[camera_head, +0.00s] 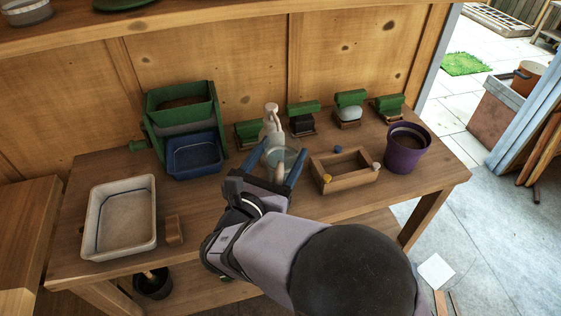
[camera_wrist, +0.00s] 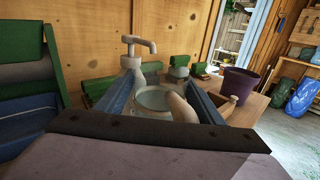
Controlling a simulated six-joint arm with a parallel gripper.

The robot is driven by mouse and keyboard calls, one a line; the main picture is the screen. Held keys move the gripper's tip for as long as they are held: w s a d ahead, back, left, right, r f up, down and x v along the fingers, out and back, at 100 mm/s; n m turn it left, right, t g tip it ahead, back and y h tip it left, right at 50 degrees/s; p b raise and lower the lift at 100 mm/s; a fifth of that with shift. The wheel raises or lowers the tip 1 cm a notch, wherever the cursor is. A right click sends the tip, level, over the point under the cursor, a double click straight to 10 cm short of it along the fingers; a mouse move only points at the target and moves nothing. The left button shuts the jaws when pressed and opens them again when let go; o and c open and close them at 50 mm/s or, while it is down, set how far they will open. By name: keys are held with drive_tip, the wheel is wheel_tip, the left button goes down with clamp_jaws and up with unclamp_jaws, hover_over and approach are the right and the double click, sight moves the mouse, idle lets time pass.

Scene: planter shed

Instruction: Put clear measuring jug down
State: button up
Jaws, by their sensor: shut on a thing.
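The clear measuring jug (camera_head: 290,155) is between the blue fingers of my gripper (camera_head: 271,168), over the middle of the workbench (camera_head: 210,215). My gripper is shut on it. In the wrist view the jug's round rim (camera_wrist: 150,97) shows between the two fingers (camera_wrist: 163,98), with a pale tan part at its right. The jug looks roughly upright. Its base is hidden by my gripper, so I cannot tell whether it touches the bench.
Left of the jug are a blue bin (camera_head: 194,155) in a green stand and a white tray (camera_head: 121,250) beside a small wooden block (camera_head: 174,230). To the right are a wooden box (camera_head: 350,185) and a purple pot (camera_head: 406,150). Several green-topped blocks line the back. Bare bench lies at front centre-left.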

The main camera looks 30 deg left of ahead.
drive_tip(key=shift+f, duration=1.5)
drive_tip(key=shift+f, duration=0.1)
drive_tip(key=shift+f, duration=0.15)
drive_tip(key=o, duration=1.3)
drive_tip(key=shift+r, duration=0.3)
drive_tip(key=shift+s+f, duration=0.1)
drive_tip(key=shift+s, duration=0.25)
drive_tip(key=s, duration=0.3)
drive_tip(key=s+b, duration=0.1)
drive_tip(key=s, duration=0.3)
drive_tip(key=s+d, duration=0.1)
drive_tip(key=s, duration=0.3)
drive_tip(key=shift+s, duration=0.15)
